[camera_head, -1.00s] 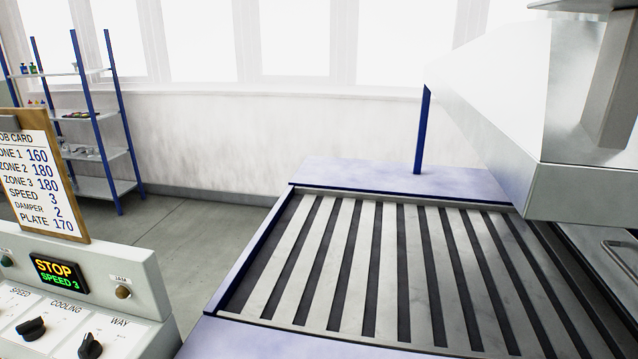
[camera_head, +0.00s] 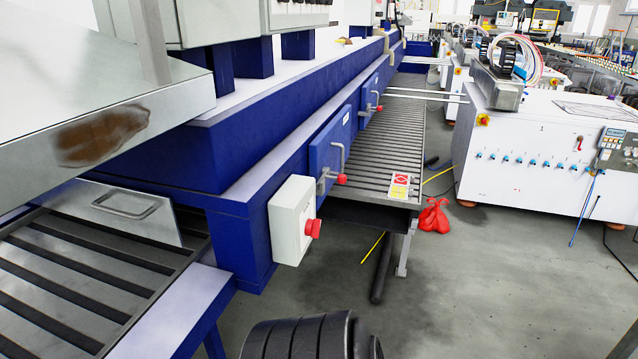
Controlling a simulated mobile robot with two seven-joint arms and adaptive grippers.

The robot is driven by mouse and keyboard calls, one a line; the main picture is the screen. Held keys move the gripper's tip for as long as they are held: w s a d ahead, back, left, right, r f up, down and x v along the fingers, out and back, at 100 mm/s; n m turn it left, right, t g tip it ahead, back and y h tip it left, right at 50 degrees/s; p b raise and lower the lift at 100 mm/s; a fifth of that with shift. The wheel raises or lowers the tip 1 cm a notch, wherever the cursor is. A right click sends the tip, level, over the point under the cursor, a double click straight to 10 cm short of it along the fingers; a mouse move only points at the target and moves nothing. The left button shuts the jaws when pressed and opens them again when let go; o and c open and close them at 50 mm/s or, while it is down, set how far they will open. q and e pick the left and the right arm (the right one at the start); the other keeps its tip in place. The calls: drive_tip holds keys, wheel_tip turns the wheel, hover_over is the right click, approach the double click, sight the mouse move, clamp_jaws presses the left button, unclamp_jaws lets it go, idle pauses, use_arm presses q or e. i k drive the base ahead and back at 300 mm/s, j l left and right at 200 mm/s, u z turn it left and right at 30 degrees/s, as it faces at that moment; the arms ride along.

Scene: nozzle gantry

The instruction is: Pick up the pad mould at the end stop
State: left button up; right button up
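I see no pad mould that I can make out in the head view. No end stop can be told for certain either. The slatted bed (camera_head: 62,275) at the lower left is bare where it shows; most of it is cut off by the left picture edge. A steel hood (camera_head: 100,130) with a brown stain hangs above it. Neither of my grippers is in view.
A long blue machine (camera_head: 250,190) runs away from me, with a red-knobbed grey box (camera_head: 292,220) on its corner. A slatted side table (camera_head: 385,150) lies along it. A red bag (camera_head: 433,216) sits on the floor. Grey floor (camera_head: 500,290) is open at the right, before a white cabinet (camera_head: 540,150).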

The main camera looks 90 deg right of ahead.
sight(401, 193)
drive_tip(key=z, duration=3.35)
drive_tip(key=i+l+u, duration=0.45)
drive_tip(key=i+l, duration=0.6)
drive_tip(key=i, duration=0.85)
drive_tip(key=i+l+u, duration=0.45)
drive_tip(key=i+l, duration=1.25)
drive_tip(key=i, duration=0.05)
